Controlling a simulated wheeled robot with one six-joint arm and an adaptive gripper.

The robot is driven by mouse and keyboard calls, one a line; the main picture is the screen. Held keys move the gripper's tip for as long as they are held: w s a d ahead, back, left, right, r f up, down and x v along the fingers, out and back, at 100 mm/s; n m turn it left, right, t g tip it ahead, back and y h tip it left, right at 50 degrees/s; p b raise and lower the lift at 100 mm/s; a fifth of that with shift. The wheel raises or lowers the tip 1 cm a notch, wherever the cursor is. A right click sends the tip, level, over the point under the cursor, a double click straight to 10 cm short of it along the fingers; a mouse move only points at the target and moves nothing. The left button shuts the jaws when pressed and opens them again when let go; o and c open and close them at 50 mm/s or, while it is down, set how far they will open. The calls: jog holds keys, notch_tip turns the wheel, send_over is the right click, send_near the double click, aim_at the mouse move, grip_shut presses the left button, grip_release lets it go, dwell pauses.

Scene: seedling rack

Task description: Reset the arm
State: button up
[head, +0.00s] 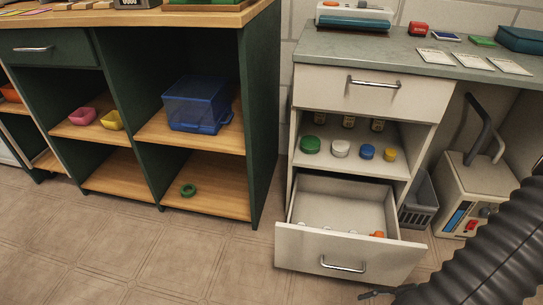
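My gripper (382,293) shows only in part at the bottom edge of the head view, right of centre. Dark finger parts show there, low in front of the open drawer and to the right of its handle. The rest is cut off by the frame or hidden behind my dark ribbed arm at the lower right. I cannot tell whether it is open or shut, or whether it holds anything.
The pale cabinet's bottom drawer (300,245) is pulled out, with an orange item (377,234) and small white items inside. Its upper drawer (330,90) is shut. A grey bin (419,205) and a white machine (462,200) stand right. Floor (150,255) at left is clear.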

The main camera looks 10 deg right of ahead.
jog(key=w+a+r+n+g+h+p, duration=0.1)
jog(key=w+r+n+g+h, duration=0.25)
jog(key=r, duration=0.65)
jog(key=w+r+n+h+p, duration=0.15)
jog(key=r+n+h, duration=0.25)
jog(key=r+h, duration=0.4)
jog(key=w+a+r+n+t, duration=0.1)
jog(key=a+r+n+t, duration=0.5)
jog(key=a+r, duration=0.7)
notch_tip(320, 180, up, 5)
jog(key=shift+w+a+f+n, duration=0.2)
jog(key=shift+n, duration=0.65)
jog(key=shift+d, duration=0.1)
